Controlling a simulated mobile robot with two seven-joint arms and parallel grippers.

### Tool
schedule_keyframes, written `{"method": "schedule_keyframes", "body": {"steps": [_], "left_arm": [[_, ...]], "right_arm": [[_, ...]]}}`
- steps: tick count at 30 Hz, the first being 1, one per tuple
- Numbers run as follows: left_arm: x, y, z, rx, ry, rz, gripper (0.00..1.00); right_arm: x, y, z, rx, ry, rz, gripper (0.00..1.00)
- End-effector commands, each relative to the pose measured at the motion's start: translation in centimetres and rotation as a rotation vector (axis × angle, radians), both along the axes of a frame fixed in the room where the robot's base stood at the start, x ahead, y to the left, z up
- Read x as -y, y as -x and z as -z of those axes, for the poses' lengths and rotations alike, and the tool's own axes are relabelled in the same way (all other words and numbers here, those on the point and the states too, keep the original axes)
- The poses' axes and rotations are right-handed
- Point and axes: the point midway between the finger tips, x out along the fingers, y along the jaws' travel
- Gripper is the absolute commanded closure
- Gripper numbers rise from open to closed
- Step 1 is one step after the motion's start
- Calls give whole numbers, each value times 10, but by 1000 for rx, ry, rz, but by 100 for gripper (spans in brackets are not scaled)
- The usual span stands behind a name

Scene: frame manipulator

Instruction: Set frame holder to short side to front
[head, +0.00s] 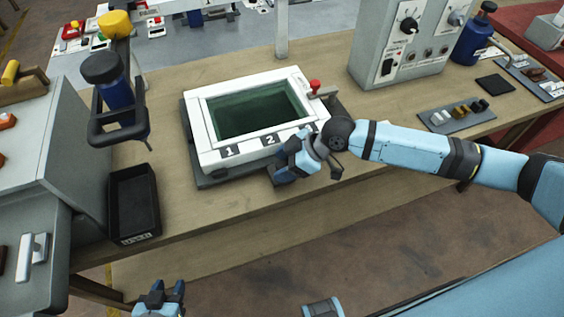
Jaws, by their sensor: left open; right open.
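The frame holder (196,130) is a white rectangular frame around a dark green window. It sits on a dark grey base plate (213,179) on the wooden bench. Black labels 1 and 2 show on its front edge; my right wrist partly covers the area to their right. A red knob (315,86) stands at its far right corner. My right gripper (284,172) is at the holder's front edge, below label 2, open; whether it touches the holder I cannot tell. My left gripper (161,289) is open and empty at the bottom of the picture, in front of the bench.
A black tray (133,203) lies left of the holder, below a blue bottle (112,85) in a dark bracket. A grey control box (400,50) stands at the back right, with a plate of small parts (456,116) in front. The bench front (225,215) is mostly clear.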

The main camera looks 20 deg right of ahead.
Motion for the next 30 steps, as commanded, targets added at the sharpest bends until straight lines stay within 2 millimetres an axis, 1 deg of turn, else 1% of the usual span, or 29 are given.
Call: {"method": "schedule_keyframes", "body": {"steps": [4,11,12,14,15,17,18,19,20,30], "left_arm": [[0,0,0,0,-1,-1,57],[0,0,0,-1,-1,-1,57],[0,0,0,-2,-1,-1,57],[-1,0,0,-2,-1,-1,57],[0,0,0,-2,-1,-1,57],[-1,0,0,-2,-1,-1,57],[0,0,0,-2,-1,-1,57],[0,0,0,-2,-1,-1,57],[0,0,0,-2,-1,-1,57],[0,0,2,-1,-1,-1,57]], "right_arm": [[-5,-2,5,0,0,0,40],[-5,-2,5,1,0,0,40],[-5,-2,5,1,0,0,45],[-5,-2,5,1,0,0,59],[-5,-2,5,1,0,-1,68],[-5,-2,5,1,0,-1,82],[-5,-2,5,1,0,-1,91],[-5,-2,5,1,0,-1,98],[-5,-2,5,1,0,-1,100],[-4,-1,5,2,1,-18,100]]}}
